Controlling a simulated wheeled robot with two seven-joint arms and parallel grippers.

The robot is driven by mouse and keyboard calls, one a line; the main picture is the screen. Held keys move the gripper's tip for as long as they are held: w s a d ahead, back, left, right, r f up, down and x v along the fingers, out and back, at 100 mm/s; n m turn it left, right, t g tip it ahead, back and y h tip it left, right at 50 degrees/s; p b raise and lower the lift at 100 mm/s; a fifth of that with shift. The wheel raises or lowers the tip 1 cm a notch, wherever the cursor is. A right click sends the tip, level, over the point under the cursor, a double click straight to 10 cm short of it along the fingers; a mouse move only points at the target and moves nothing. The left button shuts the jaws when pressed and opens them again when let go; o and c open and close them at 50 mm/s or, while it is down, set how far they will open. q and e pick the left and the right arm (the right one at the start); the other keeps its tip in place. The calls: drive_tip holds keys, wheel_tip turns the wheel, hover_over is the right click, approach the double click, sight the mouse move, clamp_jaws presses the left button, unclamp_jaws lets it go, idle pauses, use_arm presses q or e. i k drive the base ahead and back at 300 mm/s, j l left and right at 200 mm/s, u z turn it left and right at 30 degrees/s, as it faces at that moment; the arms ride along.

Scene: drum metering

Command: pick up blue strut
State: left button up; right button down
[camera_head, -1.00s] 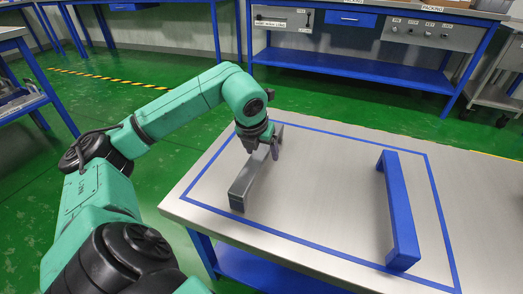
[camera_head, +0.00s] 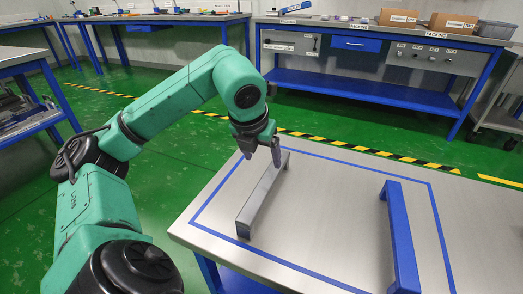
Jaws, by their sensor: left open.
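The blue strut (camera_head: 401,240) stands on the right part of the steel table (camera_head: 330,225), inside a blue outline. It is a long bar with a leg at each end. A grey strut (camera_head: 262,197) of similar shape stands on the left part of the outline. My left gripper (camera_head: 276,158) is open, just above the far end of the grey strut. Whether its fingers touch the grey strut cannot be told. The blue strut is well to the right of my left gripper, with nothing on it. My right gripper is out of view.
A blue-framed packing bench (camera_head: 365,92) with cardboard boxes (camera_head: 398,18) stands beyond the table, across a green floor. A cart (camera_head: 500,110) is at the far right. The table between the two struts is clear.

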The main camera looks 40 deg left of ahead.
sight(407, 282)
drive_tip(key=k, duration=1)
